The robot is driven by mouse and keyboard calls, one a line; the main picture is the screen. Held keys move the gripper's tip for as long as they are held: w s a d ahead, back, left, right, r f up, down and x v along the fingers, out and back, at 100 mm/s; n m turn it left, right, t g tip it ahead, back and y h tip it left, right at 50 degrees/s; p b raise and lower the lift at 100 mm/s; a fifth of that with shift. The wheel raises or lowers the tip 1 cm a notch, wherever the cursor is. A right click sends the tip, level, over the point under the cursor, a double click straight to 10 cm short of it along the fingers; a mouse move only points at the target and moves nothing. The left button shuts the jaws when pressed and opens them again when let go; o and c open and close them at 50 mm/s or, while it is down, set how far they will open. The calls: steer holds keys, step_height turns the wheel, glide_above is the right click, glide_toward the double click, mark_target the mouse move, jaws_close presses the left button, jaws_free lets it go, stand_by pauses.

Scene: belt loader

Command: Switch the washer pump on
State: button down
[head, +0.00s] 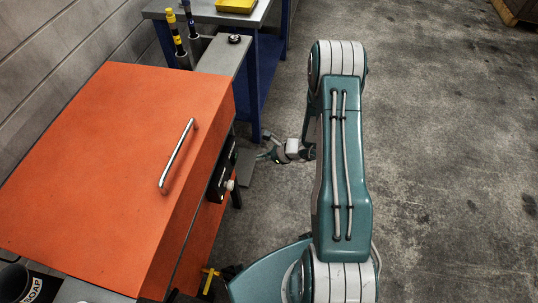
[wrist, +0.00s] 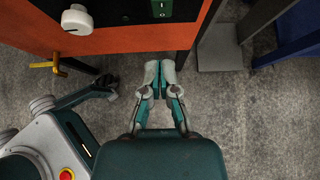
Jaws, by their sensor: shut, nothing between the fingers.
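The washer is an orange cabinet (head: 120,150) with a metal lid handle (head: 178,153), at the left in the head view. Its dark front panel (wrist: 123,12) carries a round white knob (wrist: 77,19), also visible in the head view (head: 229,185). To the right of the knob is a dark green part with pale marks (wrist: 176,9), cut by the top edge; whether it is the pump switch, and its position, I cannot tell. My gripper (wrist: 159,72) is shut and empty, in front of the washer below the panel in the wrist view. It is small in the head view (head: 267,146).
A yellow valve handle (wrist: 47,64) sticks out low on the washer, also at the bottom of the head view (head: 208,281). A blue-legged table (head: 264,85) stands beyond the washer. A soap container (head: 22,283) is at the lower left.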

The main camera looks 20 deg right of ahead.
mark_target(232, 156)
steer(key=w+a+f, duration=0.1)
steer(key=w+a, duration=0.3)
steer(key=a, duration=0.1)
steer(key=shift+a+f, duration=0.25)
steer(key=shift+a, duration=0.05)
steer(key=shift+w+a+r+g+h, duration=0.15)
steer(key=shift+w+a+g+h, duration=0.15)
steer(key=shift+a+h, duration=0.2)
steer(key=shift+d+r, duration=0.1)
steer(key=shift+r, duration=0.7)
